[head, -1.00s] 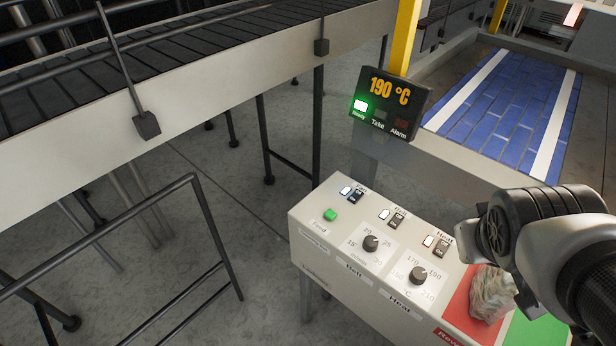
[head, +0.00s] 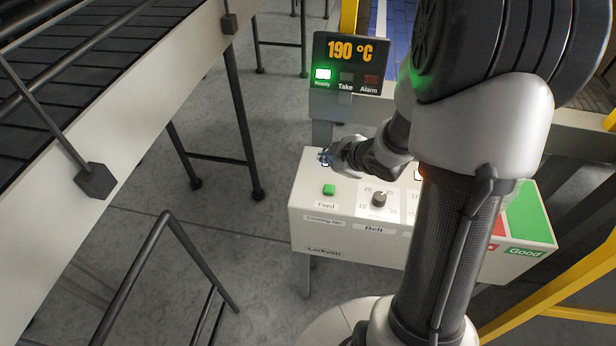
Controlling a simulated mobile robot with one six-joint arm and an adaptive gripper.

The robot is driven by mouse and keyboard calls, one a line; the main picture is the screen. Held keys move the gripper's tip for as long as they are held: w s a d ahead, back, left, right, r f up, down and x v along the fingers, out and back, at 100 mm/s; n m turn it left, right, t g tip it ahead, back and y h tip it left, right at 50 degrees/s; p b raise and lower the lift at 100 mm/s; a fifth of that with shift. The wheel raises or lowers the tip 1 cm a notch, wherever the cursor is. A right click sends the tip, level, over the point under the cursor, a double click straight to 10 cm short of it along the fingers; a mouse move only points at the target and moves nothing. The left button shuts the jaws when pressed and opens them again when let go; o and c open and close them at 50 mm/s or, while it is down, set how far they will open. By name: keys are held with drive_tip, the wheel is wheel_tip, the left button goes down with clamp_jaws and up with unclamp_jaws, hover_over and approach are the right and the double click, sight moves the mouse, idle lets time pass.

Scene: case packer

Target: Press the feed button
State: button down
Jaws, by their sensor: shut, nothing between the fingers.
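My gripper (head: 326,156) is shut and empty. It is over the back left of the box top, just behind the feed button in the picture and apart from it. The gripper covers the switch area there, and I cannot tell its exact height above the panel. My arm hides much of the right part of the panel.
A display (head: 347,63) reads 190 °C with its green "Ready" lamp lit. The belt knob (head: 379,199) is right of the button. A green "Good" area (head: 527,212) is at the box's right end. A conveyor (head: 110,130) and railing (head: 165,225) stand left.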

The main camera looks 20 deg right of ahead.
sight(327, 190)
drive_tip(key=shift+d, duration=0.1)
drive_tip(key=shift+f, duration=0.1)
wheel_tip(327, 190, down, 9)
drive_tip(key=b, duration=0.8)
idle(1.3)
drive_tip(key=shift+f+b, duration=0.25)
drive_tip(key=shift+b, duration=0.3)
